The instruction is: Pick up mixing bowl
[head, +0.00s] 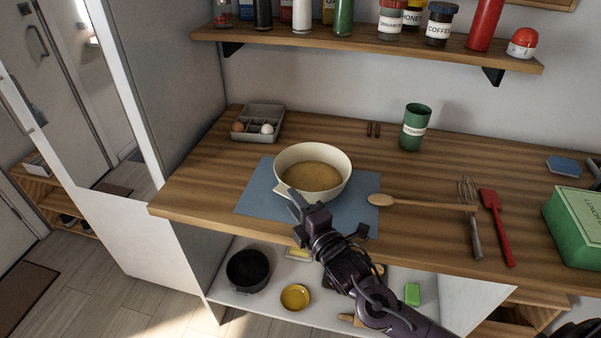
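The cream mixing bowl (335,187) stands upright on a blue mat (258,195) on the wooden counter, with a tan-brown inside. A small tab or spout shows at its lower left rim. My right gripper (296,203) is at the bowl's near left side, in front of its outer wall. The fingertips are small and partly hidden, so I cannot tell whether they are apart, or whether they touch the bowl. My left gripper is not in view.
A wooden spoon (420,203), whisk (471,210) and red spatula (496,225) lie right of the bowl. An egg tray (262,112) and green canister (415,128) stand behind. A shelf (370,44) with jars hangs above. A green box (580,225) is at right.

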